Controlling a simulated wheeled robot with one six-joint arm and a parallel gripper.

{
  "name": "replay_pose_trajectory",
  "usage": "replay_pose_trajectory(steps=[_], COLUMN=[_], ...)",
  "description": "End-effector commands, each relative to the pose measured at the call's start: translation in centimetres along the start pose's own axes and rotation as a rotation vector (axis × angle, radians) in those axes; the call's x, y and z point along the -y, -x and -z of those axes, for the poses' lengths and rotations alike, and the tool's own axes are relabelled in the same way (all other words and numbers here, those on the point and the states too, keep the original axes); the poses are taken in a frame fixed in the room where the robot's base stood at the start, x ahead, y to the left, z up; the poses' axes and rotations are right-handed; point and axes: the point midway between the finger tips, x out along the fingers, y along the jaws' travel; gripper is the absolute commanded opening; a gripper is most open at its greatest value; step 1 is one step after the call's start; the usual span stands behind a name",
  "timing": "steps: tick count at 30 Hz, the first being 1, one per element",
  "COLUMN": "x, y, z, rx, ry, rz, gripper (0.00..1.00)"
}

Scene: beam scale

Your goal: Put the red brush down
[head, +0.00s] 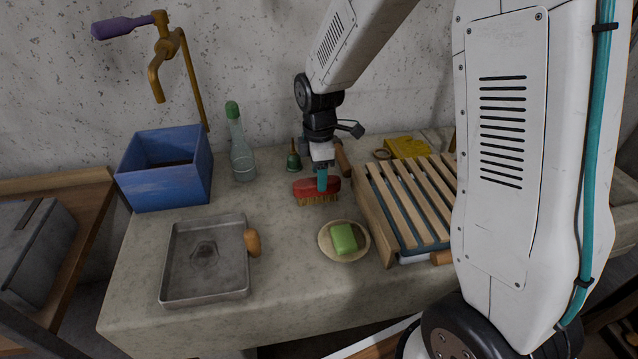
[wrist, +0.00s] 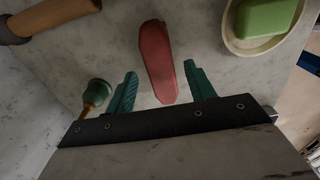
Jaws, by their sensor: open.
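The red brush (head: 316,190) rests bristles down on the stone counter in the head view, between the green bottle and the slatted rack. In the wrist view its red back (wrist: 156,62) shows lengthwise, with its near end between the two teal fingers. My gripper (head: 322,180) is at the brush in the head view; in the wrist view its fingers (wrist: 160,82) stand apart on either side, with a visible gap to the brush at each side. The lower part of the brush is hidden in the wrist view.
A saucer (head: 327,250) with green soap (head: 343,239) lies in front of the brush. The slatted rack (head: 362,212) stands to the right. A small green-and-brass object (head: 293,160) and a green bottle (head: 241,150) stand behind left. A metal tray (head: 180,262) lies at front left.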

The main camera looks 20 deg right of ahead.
Motion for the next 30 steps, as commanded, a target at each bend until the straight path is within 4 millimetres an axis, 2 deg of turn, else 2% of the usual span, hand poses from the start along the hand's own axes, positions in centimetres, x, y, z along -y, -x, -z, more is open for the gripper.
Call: replay_pose_trajectory(steps=[3, 9, 20, 23, 25, 30], x=[-0.1, 0.0, 0.6, 2.3, 4.3, 10.8], y=[2.8, 6.2, 8.4, 10.3, 12.2, 16.4], z=[0.0, 0.0, -0.2, -0.8, -1.6, -3.7], rx=[-0.001, 0.000, -0.001, -0.005, -0.009, -0.026], ry=[0.000, 0.000, -0.027, -0.120, -0.227, -0.555], rz=[-0.004, -0.001, -0.004, -0.015, -0.025, -0.050], gripper=[0.54, 0.54, 0.54, 0.54, 0.54, 0.54])
